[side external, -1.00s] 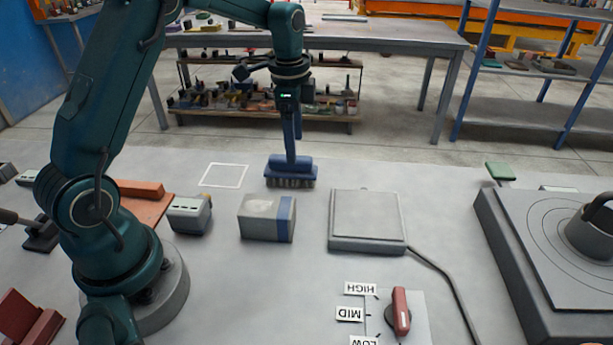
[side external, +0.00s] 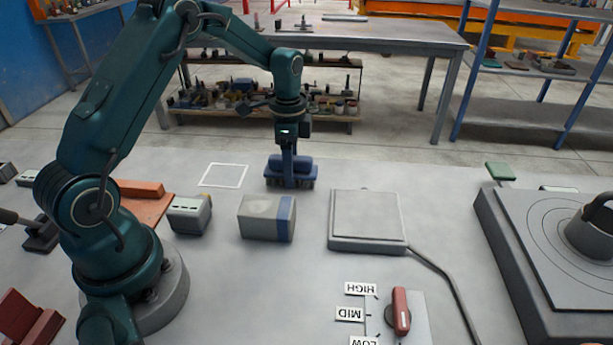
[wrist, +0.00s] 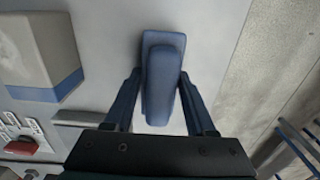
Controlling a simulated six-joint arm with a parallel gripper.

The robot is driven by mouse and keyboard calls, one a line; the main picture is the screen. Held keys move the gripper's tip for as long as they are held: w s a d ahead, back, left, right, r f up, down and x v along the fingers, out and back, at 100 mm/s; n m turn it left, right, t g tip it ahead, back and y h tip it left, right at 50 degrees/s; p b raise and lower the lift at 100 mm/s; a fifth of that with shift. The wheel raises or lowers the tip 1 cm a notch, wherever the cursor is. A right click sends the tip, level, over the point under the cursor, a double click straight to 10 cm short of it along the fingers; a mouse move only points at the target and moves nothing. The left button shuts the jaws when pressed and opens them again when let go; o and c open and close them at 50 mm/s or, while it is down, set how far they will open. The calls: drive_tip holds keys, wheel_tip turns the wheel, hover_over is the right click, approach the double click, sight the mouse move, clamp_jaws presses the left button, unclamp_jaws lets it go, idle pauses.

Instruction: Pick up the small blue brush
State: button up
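The small blue brush (side external: 292,178) stands bristles down on the grey table, beside the white square outline. The lower fingertips are hard to make out in the side view.
A grey and blue block (side external: 267,218) stands in front of the brush. A flat grey plate (side external: 367,222) with a cable lies to the right. A white outlined square (side external: 223,176) is to the left. A red-handled dial (side external: 400,311) is at the front.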

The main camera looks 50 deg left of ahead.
clamp_jaws()
drive_tip(key=shift+r, duration=0.1)
drive_tip(key=shift+r, duration=0.6)
wheel_tip(320, 180, up, 3)
drive_tip(key=s+a+r, duration=0.6)
drive_tip(key=s+a, duration=0.2)
drive_tip(key=shift+a+r, duration=0.35)
